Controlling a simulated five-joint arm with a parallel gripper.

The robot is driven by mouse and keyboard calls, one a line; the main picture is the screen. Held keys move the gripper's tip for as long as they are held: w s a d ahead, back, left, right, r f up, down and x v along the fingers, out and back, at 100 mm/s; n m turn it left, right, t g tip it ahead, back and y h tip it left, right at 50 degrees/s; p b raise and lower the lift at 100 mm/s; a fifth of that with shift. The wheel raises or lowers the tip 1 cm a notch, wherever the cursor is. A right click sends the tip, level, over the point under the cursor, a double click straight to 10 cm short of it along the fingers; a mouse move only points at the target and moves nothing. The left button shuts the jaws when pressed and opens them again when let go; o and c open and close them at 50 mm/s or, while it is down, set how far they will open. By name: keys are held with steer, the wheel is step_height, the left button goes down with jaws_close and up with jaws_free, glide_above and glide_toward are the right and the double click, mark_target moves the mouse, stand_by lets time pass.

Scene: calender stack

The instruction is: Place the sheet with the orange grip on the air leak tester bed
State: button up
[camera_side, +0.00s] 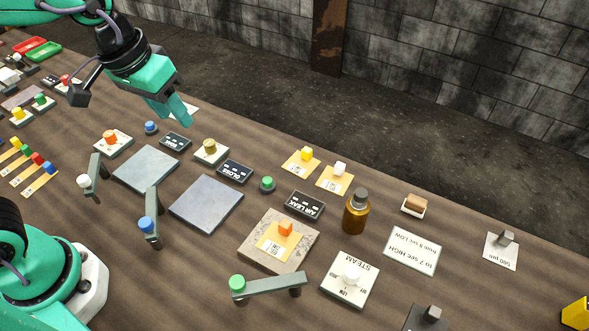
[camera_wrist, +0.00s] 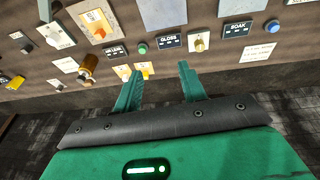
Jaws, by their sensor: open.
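The sheet with the orange grip (camera_side: 285,228) is a tan card with an orange block. In the wrist view the orange grip (camera_wrist: 92,16) and bed (camera_wrist: 113,22) show at the top left. My gripper (camera_side: 180,110) is raised at the upper left in the side view, well apart from the sheet. In the wrist view its two fingers (camera_wrist: 155,72) are spread with nothing between them.
A lever with a green knob (camera_side: 237,283) stands along the bed's near edge. Two grey plates (camera_side: 206,203) (camera_side: 146,168) lie left of it. Sheets with yellow (camera_side: 305,154) and white (camera_side: 340,169) grips lie behind. An amber bottle (camera_side: 356,214) and STEAM dial (camera_side: 350,280) stand right.

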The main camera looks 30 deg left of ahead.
steer(key=s+a+t+y, duration=0.1)
steer(key=s+a+t, duration=0.1)
steer(key=s+a, duration=0.5)
steer(key=shift+s+a+r+t, duration=0.3)
steer(key=shift+a+r, duration=0.05)
steer(key=shift+a, duration=0.95)
